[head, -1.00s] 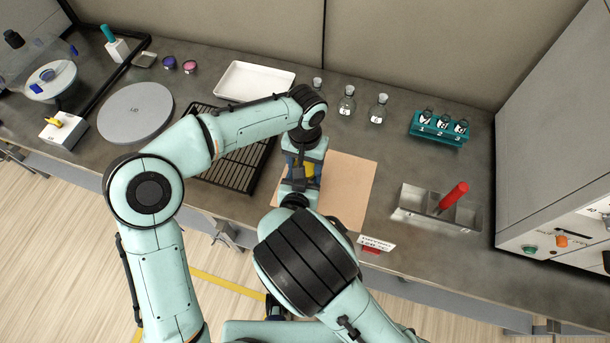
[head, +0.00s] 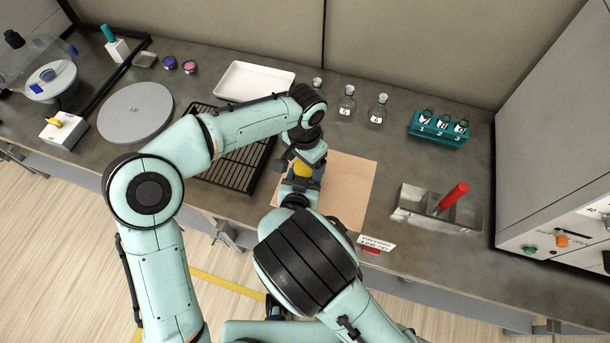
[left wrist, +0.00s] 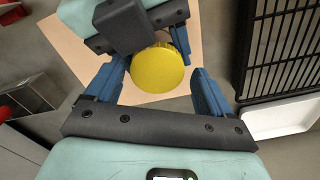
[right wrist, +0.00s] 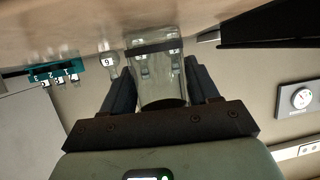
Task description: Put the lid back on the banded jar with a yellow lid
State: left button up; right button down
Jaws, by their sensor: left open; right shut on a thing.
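The yellow lid (head: 302,170) shows between my grippers in the head view, and as a round yellow disc seen from above in the left wrist view (left wrist: 160,70). The clear glass jar with a dark band (right wrist: 160,75) is between the fingers of my right gripper (right wrist: 159,85), which is shut on it. The lid appears over the jar's top, but the joint between them is hidden. My left gripper (left wrist: 157,84) is open, with its fingers on either side of the lid and gaps showing.
A tan mat (head: 350,190) lies under the grippers. A black rack (head: 235,165) is to its left and a white tray (head: 255,81) behind. Flasks (head: 346,103), a teal tube rack (head: 438,130) and a metal holder with a red-handled item (head: 425,206) stand to the right.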

pick_arm(q)
notch_tip(320, 180, up, 12)
dwell(0.5)
pick_arm(e)
jog(key=shift+c, duration=0.9)
grip_release()
pick_arm(q)
jog(key=shift+w+r+p, duration=0.1)
jog(key=shift+r+p, duration=0.3)
jog(key=shift+r, duration=0.1)
pick_arm(e)
jog(key=v, duration=1.3)
jog(key=shift+s, duration=0.2)
